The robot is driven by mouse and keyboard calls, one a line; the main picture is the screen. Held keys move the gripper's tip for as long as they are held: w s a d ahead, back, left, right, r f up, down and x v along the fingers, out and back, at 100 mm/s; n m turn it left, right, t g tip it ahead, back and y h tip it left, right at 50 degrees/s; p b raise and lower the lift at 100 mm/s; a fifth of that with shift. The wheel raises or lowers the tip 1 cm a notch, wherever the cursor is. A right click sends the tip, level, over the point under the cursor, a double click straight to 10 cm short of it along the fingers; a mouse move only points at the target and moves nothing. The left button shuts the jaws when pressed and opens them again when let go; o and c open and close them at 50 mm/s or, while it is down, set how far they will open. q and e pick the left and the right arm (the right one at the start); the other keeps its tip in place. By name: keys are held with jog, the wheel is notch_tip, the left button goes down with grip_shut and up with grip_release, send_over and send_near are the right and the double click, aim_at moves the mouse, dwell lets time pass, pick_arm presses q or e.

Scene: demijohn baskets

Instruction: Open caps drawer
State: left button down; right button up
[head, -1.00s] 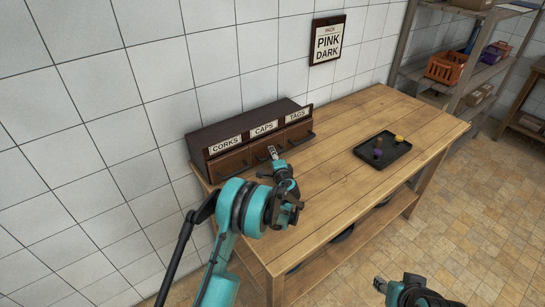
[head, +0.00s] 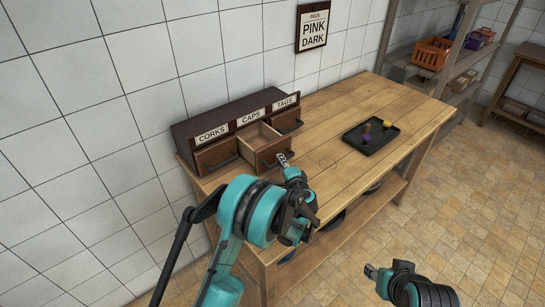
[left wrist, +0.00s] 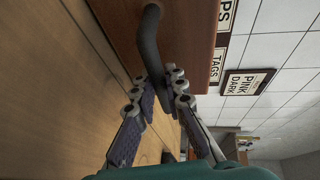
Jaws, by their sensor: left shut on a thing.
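The wooden caps drawer (head: 268,154) is pulled part way out of the dark drawer unit (head: 188,130), under the CAPS label (head: 250,117). Its inside shows as a pale, empty-looking box. My left gripper (head: 284,158) is at the drawer front. In the left wrist view, my left gripper (left wrist: 166,85) is shut on the dark curved handle (left wrist: 150,38), with a finger on each side of it. My right gripper (head: 371,271) is low in the head view, off the table and away from the drawers; its jaws are too small to read.
The corks drawer (head: 214,157) and the tags drawer (head: 288,122) flank the caps drawer. The table between drawers and tray is clear. A shelf holds an orange basket (head: 431,52).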

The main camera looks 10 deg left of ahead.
pick_arm(q)
jog(key=shift+s+d, duration=0.1)
jog(key=shift+d, duration=0.05)
jog(key=c, duration=1.6)
grip_release()
jog(key=shift+o, duration=0.2)
jog(key=v, duration=1.2)
